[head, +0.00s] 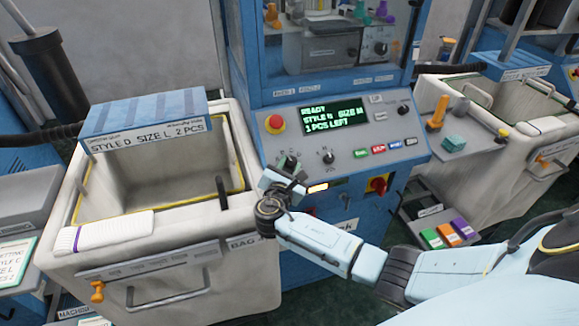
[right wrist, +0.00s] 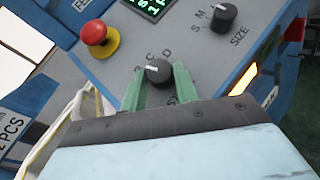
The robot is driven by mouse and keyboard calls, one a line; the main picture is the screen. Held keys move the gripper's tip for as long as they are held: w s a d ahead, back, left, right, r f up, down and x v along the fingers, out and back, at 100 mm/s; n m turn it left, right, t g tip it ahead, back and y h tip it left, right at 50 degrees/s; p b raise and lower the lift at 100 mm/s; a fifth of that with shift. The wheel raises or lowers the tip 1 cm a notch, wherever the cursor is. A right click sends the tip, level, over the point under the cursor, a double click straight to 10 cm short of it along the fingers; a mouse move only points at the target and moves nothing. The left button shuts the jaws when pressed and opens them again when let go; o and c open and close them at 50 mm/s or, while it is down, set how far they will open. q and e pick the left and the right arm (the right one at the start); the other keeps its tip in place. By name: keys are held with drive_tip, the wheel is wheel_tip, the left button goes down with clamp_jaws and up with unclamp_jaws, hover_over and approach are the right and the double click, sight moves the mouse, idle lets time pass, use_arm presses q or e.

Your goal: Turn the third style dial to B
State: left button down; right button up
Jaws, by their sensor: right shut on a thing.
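The style dial (right wrist: 160,72) is a round black knob with a white mark on the grey sloped panel. My right gripper (right wrist: 158,86) has its green fingers on either side of the dial and is shut on it. The white mark points to the left and slightly up, on the side away from the letter D; C and D are readable, and the letter further left is partly hidden by a finger. In the head view my right gripper (head: 287,176) covers much of the dial. The display (head: 332,114) reads READY, STYLE D. My left gripper is out of view.
A red stop button (head: 275,123) sits left of the display. The size dial (head: 328,157) is right of the style dial. Several coloured buttons (head: 378,149) and a red rotary switch (head: 378,185) are further right. A bin (head: 165,265) stands at the left.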

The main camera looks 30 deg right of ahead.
drive_tip(key=o, duration=1)
drive_tip(key=shift+c, duration=0.2)
wheel_tip(320, 180, up, 10)
drive_tip(key=p, duration=0.2)
